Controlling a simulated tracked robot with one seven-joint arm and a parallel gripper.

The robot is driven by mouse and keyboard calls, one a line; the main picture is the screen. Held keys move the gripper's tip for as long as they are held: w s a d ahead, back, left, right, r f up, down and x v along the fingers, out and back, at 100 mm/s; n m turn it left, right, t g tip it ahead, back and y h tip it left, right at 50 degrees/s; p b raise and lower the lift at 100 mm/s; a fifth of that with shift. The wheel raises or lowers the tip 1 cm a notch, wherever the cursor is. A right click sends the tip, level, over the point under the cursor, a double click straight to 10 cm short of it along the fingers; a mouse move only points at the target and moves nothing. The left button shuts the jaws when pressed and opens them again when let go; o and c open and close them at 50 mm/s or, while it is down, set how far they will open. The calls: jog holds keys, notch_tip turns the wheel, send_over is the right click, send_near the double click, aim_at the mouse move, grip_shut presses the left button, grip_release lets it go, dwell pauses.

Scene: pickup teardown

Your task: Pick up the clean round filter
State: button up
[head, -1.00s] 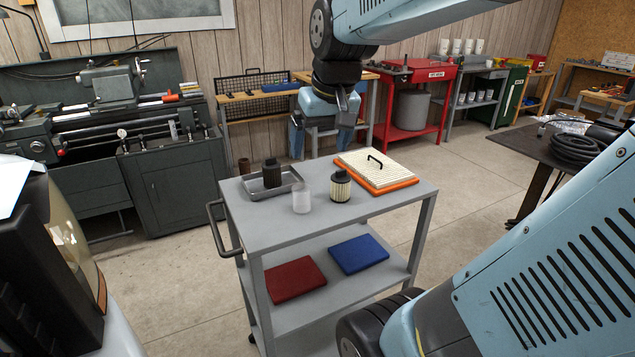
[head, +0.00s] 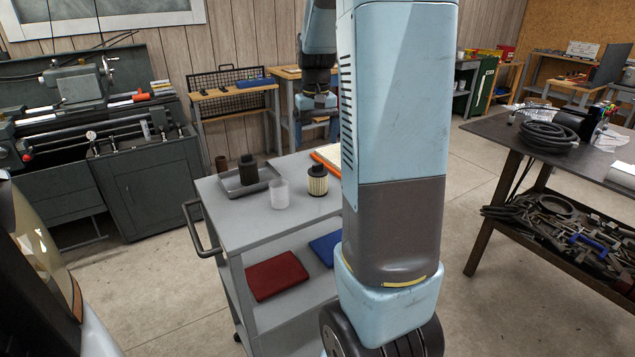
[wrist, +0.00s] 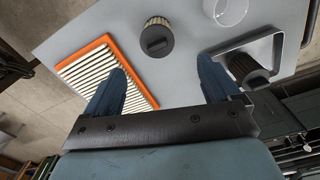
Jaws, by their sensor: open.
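The clean round filter (head: 317,182) is a pale pleated cylinder with a black cap. It stands upright on the grey cart top (head: 240,221), right of a clear cup. In the wrist view the filter (wrist: 157,38) shows near the top middle, beyond my fingertips and between their lines. My gripper (wrist: 162,80) is open with two blue fingers spread and nothing between them. In the head view my gripper (head: 318,108) hangs behind and above the cart's far side, apart from the filter; its fingers are partly hard to make out there.
The clear cup (head: 279,194) is close left of the clean filter. An orange-framed flat filter (wrist: 92,66) lies on the cart, mostly hidden by my arm in the head view.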

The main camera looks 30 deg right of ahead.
aim_at(317, 180)
notch_tip(317, 180, down, 8)
jog(key=shift+f, duration=0.25)
jog(key=shift+s+d+f, duration=0.1)
jog(key=shift+d+f, duration=0.05)
jog(key=shift+f, duration=2.5)
jog(key=shift+c, duration=0.4)
jog(key=c, duration=1.1)
